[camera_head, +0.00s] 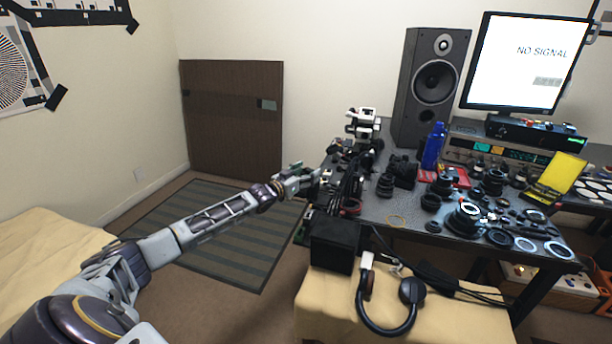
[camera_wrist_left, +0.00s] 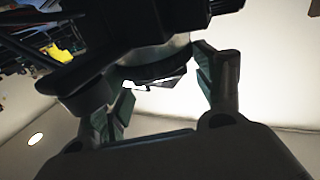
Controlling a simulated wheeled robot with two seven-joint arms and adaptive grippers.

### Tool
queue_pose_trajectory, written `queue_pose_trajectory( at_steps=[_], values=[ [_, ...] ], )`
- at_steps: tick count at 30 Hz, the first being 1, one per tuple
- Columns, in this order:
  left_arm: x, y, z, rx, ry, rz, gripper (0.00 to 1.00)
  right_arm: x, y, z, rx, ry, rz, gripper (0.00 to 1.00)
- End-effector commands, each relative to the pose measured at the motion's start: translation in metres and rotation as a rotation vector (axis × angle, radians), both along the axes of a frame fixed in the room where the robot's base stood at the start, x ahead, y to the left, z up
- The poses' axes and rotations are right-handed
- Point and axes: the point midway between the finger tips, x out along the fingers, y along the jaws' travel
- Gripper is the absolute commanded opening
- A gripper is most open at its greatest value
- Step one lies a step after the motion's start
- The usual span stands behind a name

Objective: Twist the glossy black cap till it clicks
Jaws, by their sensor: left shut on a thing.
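My left gripper (camera_head: 310,176) reaches in from the left to the dark clutter at the table's left edge. In the left wrist view my left gripper (camera_wrist_left: 158,92) has its two fingers on either side of a dark round part, likely the glossy black cap (camera_wrist_left: 150,62), and is shut on it. A larger black body spreads above this part in the wrist view. In the head view the held part is too small and hidden among dark things to make out. My right gripper is in neither view.
The table (camera_head: 385,208) carries lens parts, rings, a blue bottle (camera_head: 433,146) and a yellow box (camera_head: 557,178). A speaker (camera_head: 428,90) and monitor (camera_head: 527,62) stand behind. A black box (camera_head: 334,245) and headphones (camera_head: 385,320) are in front. Floor left of the table is clear.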

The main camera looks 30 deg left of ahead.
Motion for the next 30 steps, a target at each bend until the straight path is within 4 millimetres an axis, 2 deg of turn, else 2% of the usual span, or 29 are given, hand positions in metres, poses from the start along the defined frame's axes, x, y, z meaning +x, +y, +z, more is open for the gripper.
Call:
queue_pose_trajectory(
  at_steps=[10, 30],
  values=[
    [0.002, -0.005, 0.004, -0.002, -0.01, -0.052, 0.51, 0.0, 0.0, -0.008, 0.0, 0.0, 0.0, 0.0],
    [-0.002, 0.006, -0.001, -0.003, 0.003, -0.084, 0.5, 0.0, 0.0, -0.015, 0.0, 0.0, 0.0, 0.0]
  ],
)
